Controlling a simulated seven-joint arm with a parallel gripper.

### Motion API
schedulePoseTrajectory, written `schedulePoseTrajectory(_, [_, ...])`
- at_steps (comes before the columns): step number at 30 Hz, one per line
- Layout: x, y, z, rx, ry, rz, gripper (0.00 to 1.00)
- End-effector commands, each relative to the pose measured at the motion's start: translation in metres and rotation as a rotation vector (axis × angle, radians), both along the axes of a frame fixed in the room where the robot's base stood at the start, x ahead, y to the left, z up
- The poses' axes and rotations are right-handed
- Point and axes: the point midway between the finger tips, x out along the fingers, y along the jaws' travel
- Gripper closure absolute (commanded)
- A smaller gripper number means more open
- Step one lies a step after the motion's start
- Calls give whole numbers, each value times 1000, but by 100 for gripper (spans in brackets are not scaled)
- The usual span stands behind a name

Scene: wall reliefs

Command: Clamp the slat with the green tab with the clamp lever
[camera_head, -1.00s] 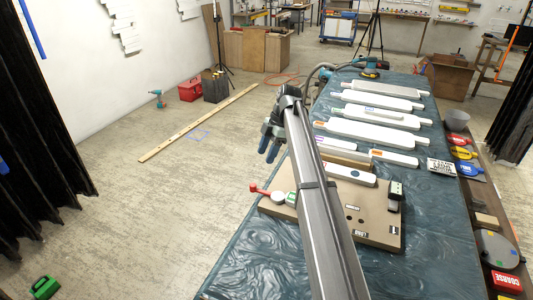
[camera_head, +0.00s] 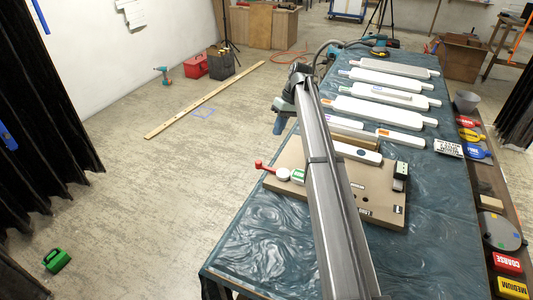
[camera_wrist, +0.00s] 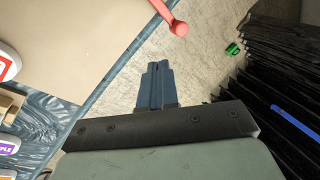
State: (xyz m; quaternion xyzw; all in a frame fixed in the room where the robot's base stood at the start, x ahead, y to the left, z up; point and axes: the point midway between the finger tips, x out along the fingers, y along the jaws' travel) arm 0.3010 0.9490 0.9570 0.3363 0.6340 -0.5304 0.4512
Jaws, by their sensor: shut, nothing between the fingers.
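My gripper (camera_head: 279,122) hangs past the left edge of the table, over the floor, beyond the red clamp lever. In the wrist view its blue fingers (camera_wrist: 156,86) are together and empty. The red clamp lever (camera_head: 264,166) sticks out from the board's left corner beside a white round part; its rounded red end (camera_wrist: 178,28) shows apart from the fingertips in the wrist view. A small green tab (camera_head: 298,175) with white lies right of the round part. My arm hides what continues behind it, so I cannot tell the slat's full shape.
The tan board (camera_head: 289,155) lies on the blue-covered table (camera_head: 262,235). A white slat (camera_head: 360,153) and a black-and-white block (camera_head: 400,177) are on it. Several white slats lie farther back. The floor at left is mostly clear, with a long wooden strip (camera_head: 205,98).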

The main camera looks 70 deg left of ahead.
Motion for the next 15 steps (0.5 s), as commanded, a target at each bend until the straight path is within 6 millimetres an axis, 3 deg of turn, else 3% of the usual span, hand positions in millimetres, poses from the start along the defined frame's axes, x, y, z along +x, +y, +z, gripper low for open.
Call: schedulePoseTrajectory(15, [17,12,-4,-385,-71,-885,100])
